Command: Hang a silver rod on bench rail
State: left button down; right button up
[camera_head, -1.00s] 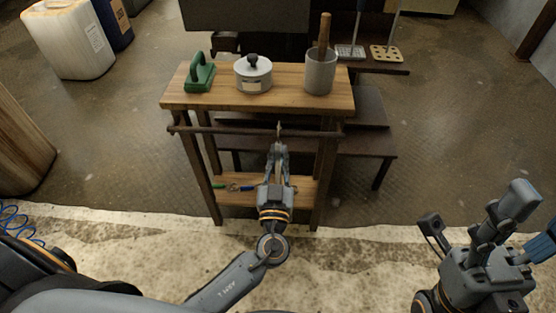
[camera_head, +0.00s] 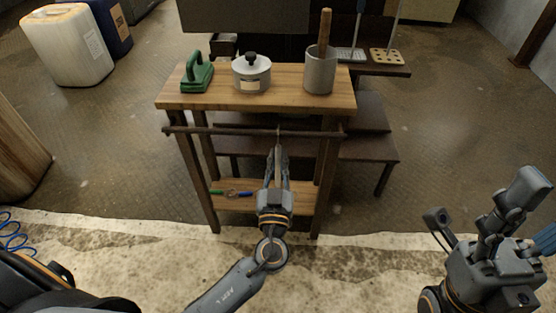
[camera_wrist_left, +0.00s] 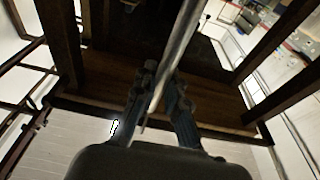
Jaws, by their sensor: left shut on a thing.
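The bench rail (camera_head: 225,130) is a dark bar along the front of the wooden bench, below its top. My left gripper (camera_head: 277,150) is in front of the bench, just below the rail in the head view. It is shut on the silver rod (camera_wrist_left: 176,52), which runs long and thin between the fingers in the left wrist view. In the head view only a short tip of the rod shows, by the rail; I cannot tell whether they touch. My right gripper (camera_head: 480,225) is at the lower right, away from the bench; its finger opening is unclear.
On the bench top (camera_head: 215,101) stand a green-handled tool (camera_head: 197,76), a lidded pot (camera_head: 251,76) and a grey cup with a wooden handle (camera_head: 320,72). Small tools (camera_head: 232,193) lie on the lower shelf. A dark low bench (camera_head: 365,147) stands behind at right.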

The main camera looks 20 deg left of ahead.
pick_arm(q)
jog(key=shift+f+b, duration=0.3)
jog(key=shift+b, duration=0.15)
jog(key=c, duration=1.3)
grip_release()
jog(key=shift+s, duration=0.1)
jog(key=v, duration=1.2)
